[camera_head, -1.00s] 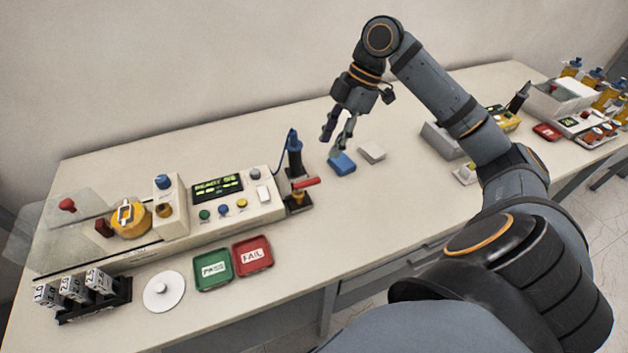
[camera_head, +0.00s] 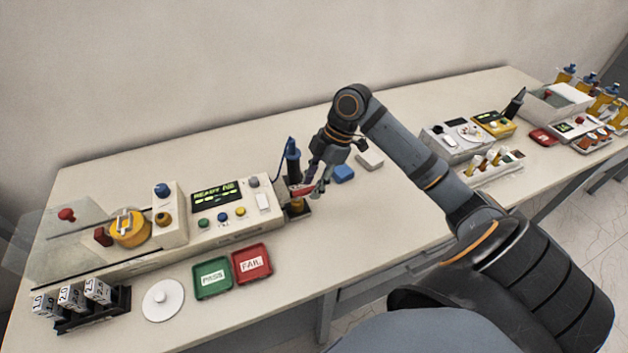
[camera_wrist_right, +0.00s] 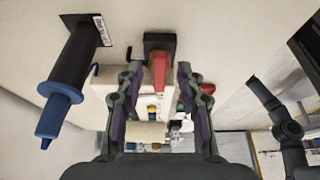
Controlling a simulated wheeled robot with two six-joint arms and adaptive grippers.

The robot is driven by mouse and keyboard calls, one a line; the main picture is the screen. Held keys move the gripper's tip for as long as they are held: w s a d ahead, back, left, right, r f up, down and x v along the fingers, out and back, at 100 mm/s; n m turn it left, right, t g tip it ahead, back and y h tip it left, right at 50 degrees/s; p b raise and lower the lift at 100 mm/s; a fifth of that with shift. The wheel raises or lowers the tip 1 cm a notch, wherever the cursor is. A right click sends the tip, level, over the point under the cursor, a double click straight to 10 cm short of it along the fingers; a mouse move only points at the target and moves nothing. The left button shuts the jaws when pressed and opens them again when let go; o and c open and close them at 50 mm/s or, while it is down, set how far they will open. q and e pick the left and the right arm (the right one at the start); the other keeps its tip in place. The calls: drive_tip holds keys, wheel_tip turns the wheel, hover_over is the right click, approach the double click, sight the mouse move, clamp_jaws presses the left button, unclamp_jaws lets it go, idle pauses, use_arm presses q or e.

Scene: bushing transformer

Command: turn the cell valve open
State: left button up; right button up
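The cell valve has a red handle (camera_head: 300,190) on a dark block (camera_head: 297,210), below an upright blue-and-black cylinder (camera_head: 292,160) at the right end of the white tester. My right gripper (camera_head: 316,184) is at the handle and partly covers it. In the right wrist view the red handle (camera_wrist_right: 159,72) lies between the two spread fingers of the right gripper (camera_wrist_right: 158,80), with gaps on both sides. The fingers are open and do not appear to grip it.
The tester's screen (camera_head: 216,193) is lit beside the valve. A green tray (camera_head: 212,278) and a red tray (camera_head: 252,263) lie in front. The table's front middle is clear.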

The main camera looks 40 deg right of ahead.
clamp_jaws()
drive_tip(key=shift+s+r+m+p, duration=0.25)
drive_tip(key=shift+m+p, duration=0.15)
drive_tip(key=shift+p, duration=0.55)
drive_tip(key=s+a+m+t+h+p, duration=0.3)
drive_tip(key=m+p, duration=0.7)
drive_tip(key=m, duration=0.7)
drive_tip(key=shift+a+h+p, duration=0.35)
drive_tip(key=shift+a+h, duration=0.75)
drive_tip(key=shift+a, duration=0.25)
drive_tip(key=shift+f, duration=0.15)
